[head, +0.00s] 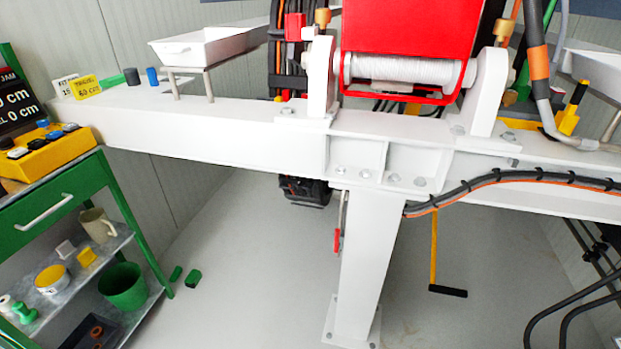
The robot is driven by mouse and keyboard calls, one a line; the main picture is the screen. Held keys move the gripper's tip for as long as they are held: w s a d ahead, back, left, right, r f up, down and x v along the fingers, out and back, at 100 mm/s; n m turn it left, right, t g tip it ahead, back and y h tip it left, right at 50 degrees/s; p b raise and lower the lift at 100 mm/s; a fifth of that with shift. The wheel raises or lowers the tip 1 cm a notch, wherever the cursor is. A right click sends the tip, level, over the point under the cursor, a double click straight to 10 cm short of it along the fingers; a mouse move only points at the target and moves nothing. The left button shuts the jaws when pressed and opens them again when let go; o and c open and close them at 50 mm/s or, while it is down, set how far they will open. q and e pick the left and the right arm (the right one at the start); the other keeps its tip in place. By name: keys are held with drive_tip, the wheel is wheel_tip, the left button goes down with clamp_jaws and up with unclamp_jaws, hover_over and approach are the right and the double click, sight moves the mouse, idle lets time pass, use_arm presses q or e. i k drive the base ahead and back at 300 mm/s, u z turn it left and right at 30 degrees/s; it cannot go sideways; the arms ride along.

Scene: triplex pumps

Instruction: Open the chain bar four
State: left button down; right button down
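Nothing in the head view carries a readable mark for chain bar four, so I cannot tell which part it is. A yellow bar with a black foot (435,255) hangs or stands below the white beam (215,125), right of the post. A short lever with a red end (337,240) hangs left of the post. A red housing (410,30) sits above a white wound roller (405,70) between two white brackets. Neither of my grippers is in view.
A white post (368,265) stands mid-floor. Dark cables run along the beam at right. Black curved tubes (560,305) fill the lower right. Grey floor (240,280) is mostly clear.

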sight(294, 182)
drive_tip(key=u, duration=0.45)
drive_tip(key=i, duration=0.9)
drive_tip(key=z, duration=1.6)
